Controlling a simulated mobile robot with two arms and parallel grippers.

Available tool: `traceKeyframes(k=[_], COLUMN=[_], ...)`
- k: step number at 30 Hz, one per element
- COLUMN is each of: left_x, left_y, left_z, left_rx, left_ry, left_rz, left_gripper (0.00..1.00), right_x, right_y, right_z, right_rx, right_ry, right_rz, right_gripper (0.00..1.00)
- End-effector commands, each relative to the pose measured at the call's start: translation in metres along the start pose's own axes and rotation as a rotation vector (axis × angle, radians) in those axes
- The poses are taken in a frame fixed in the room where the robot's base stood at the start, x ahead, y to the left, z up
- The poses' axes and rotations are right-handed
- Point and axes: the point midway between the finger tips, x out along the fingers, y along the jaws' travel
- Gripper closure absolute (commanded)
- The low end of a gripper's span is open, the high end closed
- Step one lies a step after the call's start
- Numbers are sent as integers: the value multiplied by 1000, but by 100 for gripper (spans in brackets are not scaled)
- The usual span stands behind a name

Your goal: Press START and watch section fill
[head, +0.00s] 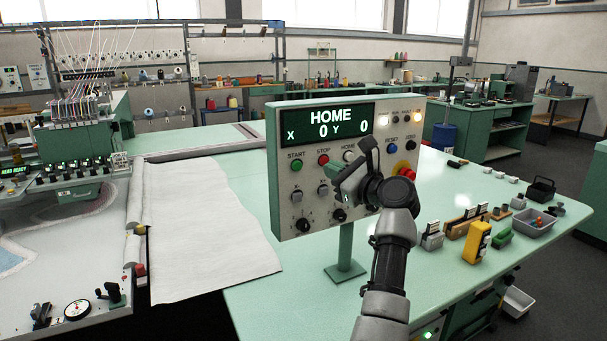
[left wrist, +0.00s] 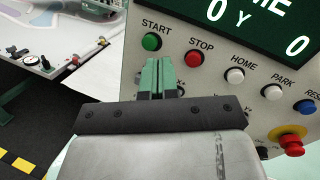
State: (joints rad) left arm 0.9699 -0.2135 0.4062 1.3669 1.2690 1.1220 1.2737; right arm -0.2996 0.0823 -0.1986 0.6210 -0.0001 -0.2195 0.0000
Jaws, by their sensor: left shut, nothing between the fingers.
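The control panel (head: 292,215) stands on a post on the green table. Its dark screen (head: 328,122) reads HOME, X 0, Y 0. The green START button (head: 297,166) is at the upper left of the button row and shows in the left wrist view (left wrist: 152,41), with the red STOP button (left wrist: 194,58) to its right. My left gripper (head: 338,188) is shut and empty in front of the panel. In the left wrist view its fingertips (left wrist: 158,70) appear just below START and STOP; contact cannot be told. My right gripper is out of view.
A tufting machine with threaded needles (head: 80,115) and a workpiece with a blue patch (head: 12,258) are at left. White cloth (head: 205,230) hangs beside the panel. Small tools, a yellow device (head: 477,243) and grey bins (head: 533,224) lie at right.

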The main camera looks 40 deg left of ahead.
Motion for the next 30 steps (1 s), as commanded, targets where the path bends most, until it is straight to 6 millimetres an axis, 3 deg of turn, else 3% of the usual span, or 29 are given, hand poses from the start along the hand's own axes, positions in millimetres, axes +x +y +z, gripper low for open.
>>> traceKeyframes(k=[1, 3, 6, 9, 13, 23, 30], left_x=[4, 4, -5, -16, -24, -24, -27], left_y=[7, 15, 20, 20, 20, 19, 17], left_z=[22, 41, 60, 72, 80, 80, 60], left_rx=[-231, -500, -777, -937, -1021, -1026, -1020], left_ry=[124, 293, 493, 631, 712, 719, 719], left_rz=[107, 242, 393, 492, 550, 555, 553], left_gripper=[100, 100, 100, 100, 100, 100, 100], right_x=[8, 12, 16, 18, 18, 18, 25], right_y=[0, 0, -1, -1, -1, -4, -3], right_z=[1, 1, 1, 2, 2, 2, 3], right_rx=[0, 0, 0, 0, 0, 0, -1], right_ry=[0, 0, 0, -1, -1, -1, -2], right_rz=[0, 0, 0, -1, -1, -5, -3], right_gripper=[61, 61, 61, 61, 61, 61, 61])
